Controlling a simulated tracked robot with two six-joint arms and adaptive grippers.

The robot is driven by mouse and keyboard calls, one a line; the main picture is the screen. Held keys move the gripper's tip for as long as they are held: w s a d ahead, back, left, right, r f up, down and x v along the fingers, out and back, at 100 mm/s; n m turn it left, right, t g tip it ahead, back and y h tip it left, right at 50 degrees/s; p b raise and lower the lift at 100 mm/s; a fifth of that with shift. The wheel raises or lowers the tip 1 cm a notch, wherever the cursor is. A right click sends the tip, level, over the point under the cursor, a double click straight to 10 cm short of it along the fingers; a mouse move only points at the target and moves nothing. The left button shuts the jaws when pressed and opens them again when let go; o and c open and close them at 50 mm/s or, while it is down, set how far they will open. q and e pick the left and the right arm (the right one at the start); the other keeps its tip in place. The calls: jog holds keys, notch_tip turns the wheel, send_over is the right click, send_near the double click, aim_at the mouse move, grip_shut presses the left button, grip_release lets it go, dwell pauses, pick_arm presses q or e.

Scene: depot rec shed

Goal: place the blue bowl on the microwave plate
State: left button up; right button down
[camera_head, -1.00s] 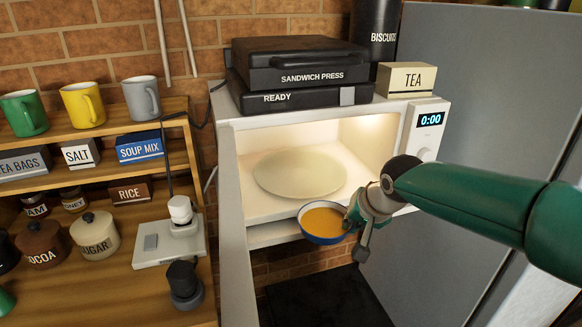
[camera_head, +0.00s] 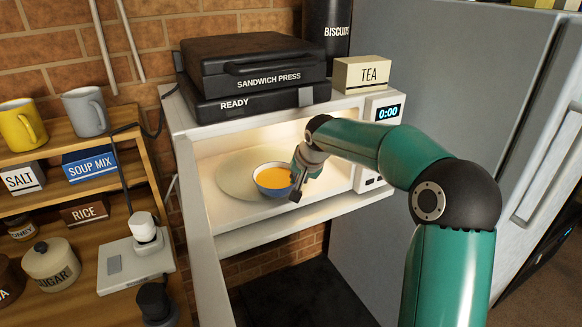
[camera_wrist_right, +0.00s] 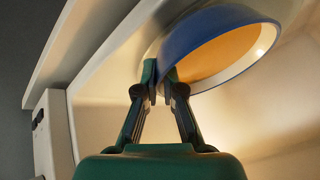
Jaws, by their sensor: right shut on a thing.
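The blue bowl (camera_head: 272,181), filled with something orange, is inside the lit, open microwave (camera_head: 384,103). In the head view it appears over the right part of the pale round plate (camera_head: 233,180); I cannot tell whether it touches the plate. My right gripper (camera_head: 300,176) is shut on the bowl's right rim. In the right wrist view the fingertips (camera_wrist_right: 164,77) pinch the rim of the bowl (camera_wrist_right: 190,38), which looks tilted in that picture. My left gripper is not in view.
The sandwich press (camera_head: 255,72) and the tea box (camera_head: 361,74) stand on top of the microwave. Its door (camera_head: 203,245) hangs open at the left. A shelf with mugs, boxes and jars (camera_head: 52,264) is at the left. A grey fridge (camera_head: 455,75) is at the right.

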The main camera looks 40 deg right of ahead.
jog(key=w, duration=0.1)
jog(key=w+d+p, duration=0.1)
jog(key=w, duration=0.2)
jog(key=shift+d+r+p, duration=0.15)
jog(key=shift+d+p, duration=0.2)
jog(key=shift+w+f, duration=0.2)
jog(key=shift+s+f, duration=0.1)
jog(key=shift+f, duration=0.1)
jog(key=c, duration=1.3)
grip_release()
jog(key=shift+f, duration=0.1)
jog(key=v, duration=0.3)
jog(key=b+v, duration=0.1)
jog(key=v, duration=0.1)
jog(key=shift+s+a, duration=0.2)
jog(key=shift+s, duration=0.3)
jog(key=s+a+b, duration=0.3)
jog(key=s+a, duration=0.1)
jog(key=s, duration=0.6)
jog(key=shift+s, duration=0.15)
